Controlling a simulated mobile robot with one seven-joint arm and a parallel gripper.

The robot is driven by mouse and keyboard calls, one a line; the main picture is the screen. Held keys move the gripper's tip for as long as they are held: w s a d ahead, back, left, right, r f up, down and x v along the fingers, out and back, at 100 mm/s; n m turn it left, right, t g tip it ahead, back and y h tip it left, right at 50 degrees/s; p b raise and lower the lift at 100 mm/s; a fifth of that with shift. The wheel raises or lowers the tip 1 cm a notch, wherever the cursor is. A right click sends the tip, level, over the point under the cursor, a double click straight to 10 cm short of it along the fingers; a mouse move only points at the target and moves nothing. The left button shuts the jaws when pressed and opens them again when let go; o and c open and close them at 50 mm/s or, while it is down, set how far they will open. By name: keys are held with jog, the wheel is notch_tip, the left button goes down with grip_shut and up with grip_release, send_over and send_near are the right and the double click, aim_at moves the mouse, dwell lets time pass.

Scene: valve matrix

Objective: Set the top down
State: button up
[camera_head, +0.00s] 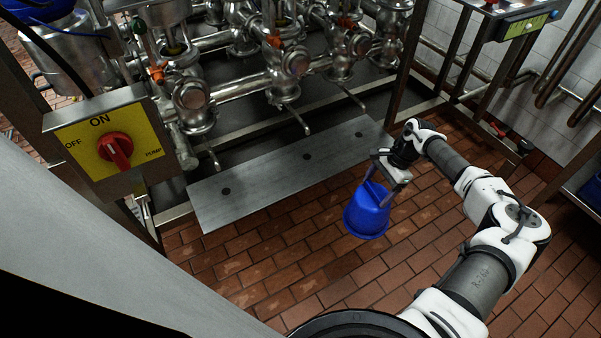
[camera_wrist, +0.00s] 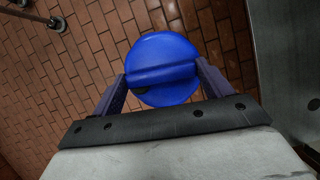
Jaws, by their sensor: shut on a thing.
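The top is a round blue lid-like piece (camera_head: 367,212) with a raised bar across it. It hangs from my gripper (camera_head: 389,172) to the right of the metal plate, in front of the valve rows. In the wrist view the blue top (camera_wrist: 163,60) shows its round face, with its raised bar between the two fingers of my gripper (camera_wrist: 160,80). The gripper is shut on that bar. Brick floor shows around the top; its exact height above the floor is hard to tell.
A flat grey metal plate (camera_head: 290,172) lies in front of the steel valves and pipes (camera_head: 270,70). A yellow pump switch box (camera_head: 112,143) with a red knob stands at the left. The brick floor (camera_head: 270,270) in front is clear.

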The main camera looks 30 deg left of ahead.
jog(key=w+a+r+m+t+y+b, duration=0.1)
jog(key=w+a+r+m+b, duration=0.1)
jog(key=a+r+m, duration=0.15)
jog(key=w+a+r+m+t+b, duration=0.1)
jog(key=w+a+r+m+b, duration=0.15)
jog(key=a, duration=0.25)
jog(key=s+a+r+m+t+b, duration=0.25)
jog(key=a+r+m+b, duration=0.25)
jog(key=a+r, duration=0.5)
jog(key=s+a+r+m+t+b, duration=0.2)
jog(key=s+a+r+m+b, duration=0.25)
jog(key=a+r, duration=0.55)
notch_tip(320, 180, down, 19)
jog(key=b, duration=0.3)
jog(key=shift+w+a+m, duration=0.15)
jog(key=shift+w+m, duration=0.25)
jog(key=shift+m, duration=0.05)
jog(key=shift+f+g, duration=0.15)
jog(key=shift+g, duration=0.1)
jog(key=shift+f+b, duration=0.15)
jog(key=shift+b, duration=0.15)
jog(key=o, duration=1.7)
